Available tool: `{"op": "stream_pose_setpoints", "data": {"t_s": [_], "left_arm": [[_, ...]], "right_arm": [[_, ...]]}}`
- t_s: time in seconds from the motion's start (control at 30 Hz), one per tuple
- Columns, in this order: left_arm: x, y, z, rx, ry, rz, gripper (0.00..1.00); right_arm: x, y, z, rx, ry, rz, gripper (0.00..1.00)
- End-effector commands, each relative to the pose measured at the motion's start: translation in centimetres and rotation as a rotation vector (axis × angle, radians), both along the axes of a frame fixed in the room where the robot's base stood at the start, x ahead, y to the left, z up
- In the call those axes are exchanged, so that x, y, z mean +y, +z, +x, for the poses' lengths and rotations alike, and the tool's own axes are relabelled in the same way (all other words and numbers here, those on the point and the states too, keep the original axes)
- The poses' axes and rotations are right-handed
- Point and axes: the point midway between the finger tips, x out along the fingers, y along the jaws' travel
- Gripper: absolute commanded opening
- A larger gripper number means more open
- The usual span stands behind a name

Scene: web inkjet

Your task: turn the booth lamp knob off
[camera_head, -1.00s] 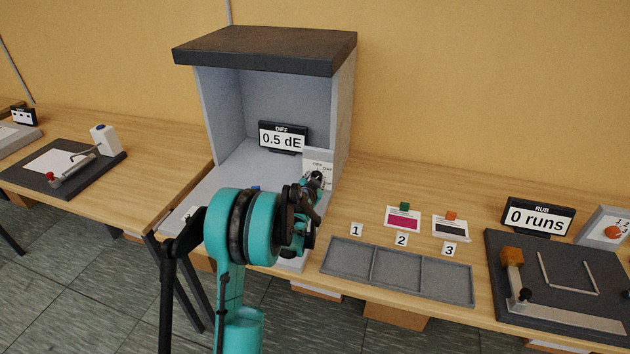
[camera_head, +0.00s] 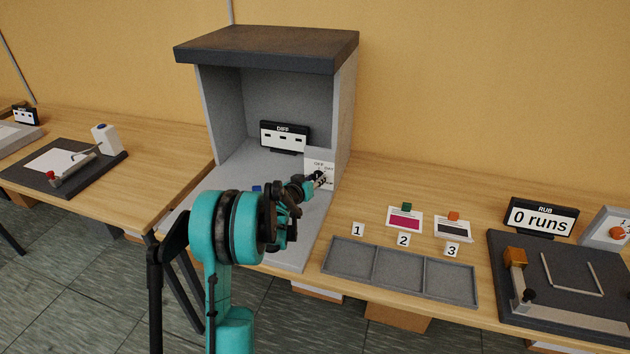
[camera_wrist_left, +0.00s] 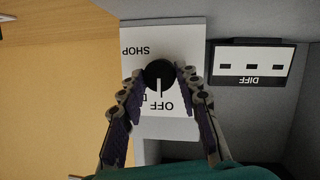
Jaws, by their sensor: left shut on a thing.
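The booth lamp knob (camera_wrist_left: 159,75) is a round black dial with a white pointer line on a white panel (camera_wrist_left: 187,45). In the left wrist view, which shows the panel upside down, the line points at the word OFF. SHOP is also readable; another label is partly covered by a finger. My left gripper (camera_wrist_left: 161,78) has its fingertips on both sides of the knob and is shut on it. In the head view the left gripper (camera_head: 322,180) is at the panel on the booth's right side, hiding the knob. My right gripper is not in view.
The grey booth (camera_head: 225,105) has a dark roof (camera_head: 265,50). Its DIFF display (camera_head: 284,136) shows dashes.

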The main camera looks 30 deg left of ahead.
Motion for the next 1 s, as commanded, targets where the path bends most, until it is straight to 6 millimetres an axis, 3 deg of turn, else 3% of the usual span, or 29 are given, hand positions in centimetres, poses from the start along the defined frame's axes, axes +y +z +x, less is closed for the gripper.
{"op": "stream_pose_setpoints", "data": {"t_s": [0.5,0.53,0.6,1.0], "left_arm": [[0.02,0.0,0.03,-0.005,0.0,-0.022,0.04],[0.02,0.0,0.03,-0.005,0.0,-0.022,0.35],[0.02,0.0,0.03,-0.005,0.0,-0.021,0.54],[0.01,0.2,-0.61,-0.004,0.001,-0.02,0.54]], "right_arm": [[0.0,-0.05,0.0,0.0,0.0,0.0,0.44],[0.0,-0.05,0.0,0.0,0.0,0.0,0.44],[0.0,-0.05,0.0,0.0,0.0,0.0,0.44],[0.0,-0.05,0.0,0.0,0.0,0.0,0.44]]}}
